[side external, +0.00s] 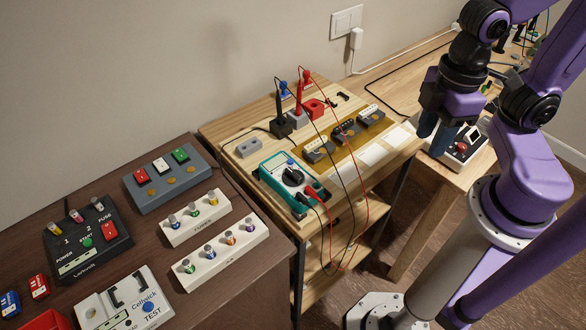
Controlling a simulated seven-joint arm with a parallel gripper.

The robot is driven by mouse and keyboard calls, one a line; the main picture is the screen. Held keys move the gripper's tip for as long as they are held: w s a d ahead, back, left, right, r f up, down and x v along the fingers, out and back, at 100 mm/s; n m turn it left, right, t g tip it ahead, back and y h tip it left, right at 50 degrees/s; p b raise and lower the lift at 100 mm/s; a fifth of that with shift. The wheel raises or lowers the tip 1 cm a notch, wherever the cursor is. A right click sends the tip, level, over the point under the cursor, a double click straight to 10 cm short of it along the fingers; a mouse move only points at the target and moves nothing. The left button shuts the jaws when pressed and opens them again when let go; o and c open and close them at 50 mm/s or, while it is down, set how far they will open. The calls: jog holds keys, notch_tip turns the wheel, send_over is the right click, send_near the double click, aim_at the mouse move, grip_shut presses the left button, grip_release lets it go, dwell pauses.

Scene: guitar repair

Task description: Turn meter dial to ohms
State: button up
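The meter (269,172) is a teal and white multimeter lying face up near the front edge of the light wooden table. Its round black dial (293,177) is in the middle of its face. The dial's pointer and markings are too small to read. Red and black leads run from its lower end. My gripper (438,142) hangs at the right, well apart from the meter, near a white device with a red button. Its dark fingers point down, and their gap is not clear.
Black and red probes (300,98) stand in holders behind the meter, their leads looping over the table's front. A grey block (249,148) and a brown strip (345,142) with modules flank it. A dark table (120,180) at left holds switch boxes. The white device (447,146) stands right.

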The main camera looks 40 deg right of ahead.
aim_at(293, 172)
jog(key=w+a+r+m, duration=0.4)
jog(key=w+a+m, duration=0.8)
jog(key=w+a, duration=0.5)
jog(key=f, duration=0.5)
jog(key=w+d+f, duration=0.1)
jog(key=f, duration=1.1)
jog(key=shift+w+d, duration=0.15)
jog(key=shift+w, duration=0.05)
grip_shut()
